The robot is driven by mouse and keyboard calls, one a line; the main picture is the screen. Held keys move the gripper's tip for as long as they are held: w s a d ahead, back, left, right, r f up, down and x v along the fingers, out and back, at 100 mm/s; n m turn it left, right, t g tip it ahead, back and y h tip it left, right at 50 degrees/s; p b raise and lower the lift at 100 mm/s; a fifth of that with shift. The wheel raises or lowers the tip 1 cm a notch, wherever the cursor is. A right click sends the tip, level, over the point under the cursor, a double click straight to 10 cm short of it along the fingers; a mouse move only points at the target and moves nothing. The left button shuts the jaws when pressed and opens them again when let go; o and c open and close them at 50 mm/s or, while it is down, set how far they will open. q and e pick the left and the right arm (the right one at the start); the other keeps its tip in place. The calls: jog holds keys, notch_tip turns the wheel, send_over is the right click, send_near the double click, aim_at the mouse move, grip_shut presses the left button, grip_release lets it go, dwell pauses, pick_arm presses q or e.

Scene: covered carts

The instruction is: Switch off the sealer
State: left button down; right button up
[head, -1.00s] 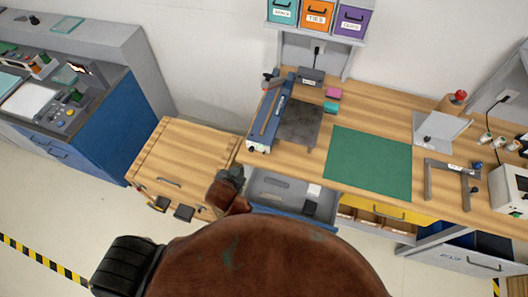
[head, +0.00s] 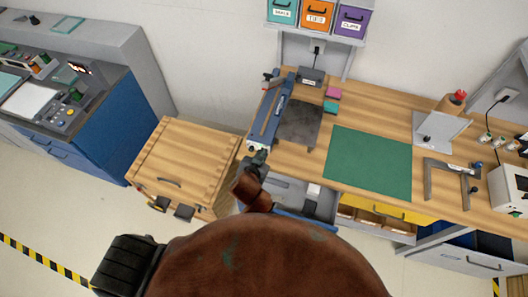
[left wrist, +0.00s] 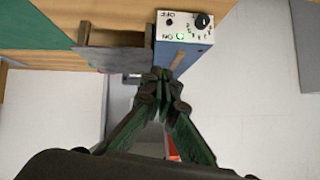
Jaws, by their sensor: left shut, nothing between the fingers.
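The sealer (head: 270,118) is a long blue device at the left end of the wooden bench. In the left wrist view its white front panel (left wrist: 187,22) appears upside down. It has a black dial (left wrist: 202,21), a small dark round part, ON and OFF lettering and a small glowing spot near ON. My left gripper (head: 260,156) is just in front of the sealer's front end. In the left wrist view my left gripper (left wrist: 161,76) is shut and empty, its tips just below the panel; contact cannot be told. My right gripper is not in view.
An open grey drawer (head: 325,203) is under the bench, beside my left gripper. A wooden-topped cart (head: 190,155) stands to the left. A dark plate (head: 299,122) and a green mat (head: 368,163) lie right of the sealer.

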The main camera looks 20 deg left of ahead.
pick_arm(q)
jog(key=w+f, duration=0.4)
jog(key=f, duration=0.1)
jog(key=w+a+f, duration=0.1)
jog(key=w+f, duration=0.1)
jog(key=f, duration=0.1)
jog(key=shift+w+p, duration=0.15)
jog(key=shift+p, duration=0.25)
jog(key=shift+s+f, duration=0.2)
jog(key=shift+f, duration=0.3)
